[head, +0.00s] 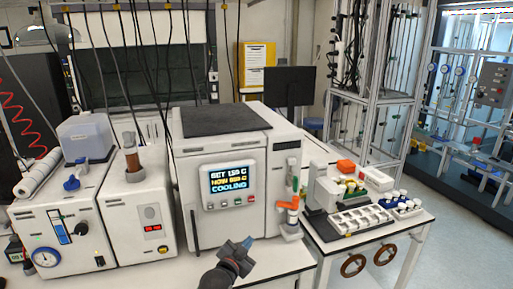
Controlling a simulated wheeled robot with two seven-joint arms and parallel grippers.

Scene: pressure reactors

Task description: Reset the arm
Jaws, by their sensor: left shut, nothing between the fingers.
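My left gripper (239,248) shows at the bottom middle of the head view, in front of the reactor unit. My right gripper is not in the view.
Two white instrument boxes, one with a gauge (47,257), stand left of the reactor. An orange-handled valve (289,203) is on the reactor's right side. A lower side table holds a white tray (361,219) and several vials (400,203). Floor at right is clear.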

